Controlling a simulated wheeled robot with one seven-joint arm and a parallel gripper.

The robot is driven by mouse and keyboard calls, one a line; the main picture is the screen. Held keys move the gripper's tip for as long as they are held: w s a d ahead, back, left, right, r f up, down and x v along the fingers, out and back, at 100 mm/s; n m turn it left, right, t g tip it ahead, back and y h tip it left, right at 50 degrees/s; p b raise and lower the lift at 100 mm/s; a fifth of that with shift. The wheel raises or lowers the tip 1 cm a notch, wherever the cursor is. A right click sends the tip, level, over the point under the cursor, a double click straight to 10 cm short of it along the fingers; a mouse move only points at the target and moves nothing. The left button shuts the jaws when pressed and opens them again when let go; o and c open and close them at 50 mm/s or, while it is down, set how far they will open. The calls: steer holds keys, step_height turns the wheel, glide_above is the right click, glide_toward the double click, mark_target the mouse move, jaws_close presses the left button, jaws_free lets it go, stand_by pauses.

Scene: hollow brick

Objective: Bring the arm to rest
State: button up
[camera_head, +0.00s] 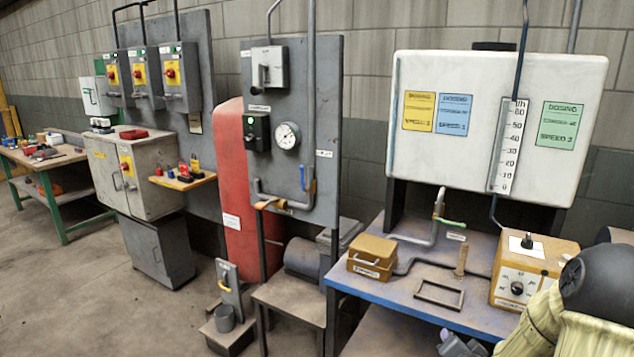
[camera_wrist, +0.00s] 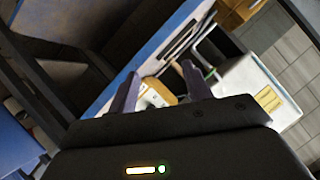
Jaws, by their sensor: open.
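My arm enters at the lower right of the head view. Its cream sleeve and black joint stand in front of the blue bench (camera_head: 400,290) and cover part of its right end. My gripper (camera_head: 452,340) shows only in part at the bottom edge there, low by the front of the bench. In the wrist view my gripper (camera_wrist: 160,84) has its two fingers spread with nothing held between them. An orange control box (camera_head: 530,268) shows beyond the fingers in the wrist view (camera_wrist: 163,90), apart from them.
On the bench are a tan box (camera_head: 372,256), an empty frame (camera_head: 439,295) and a short post (camera_head: 461,262). A white tank (camera_head: 495,110) stands behind. A red cylinder (camera_head: 236,185) and grey panel are further left. The concrete floor (camera_head: 60,290) at left is clear.

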steer(key=s+a+r+n+g+y, duration=0.25)
steer(key=s+a+n+g, duration=0.7)
steer(key=s+a, duration=0.8)
step_height(320, 180, up, 17)
steer(key=p, duration=1.7)
steer(key=shift+w+r+n, duration=0.15)
steer(key=shift+n, duration=0.3)
steer(key=shift+a+y, duration=0.1)
steer(key=shift+y, duration=0.15)
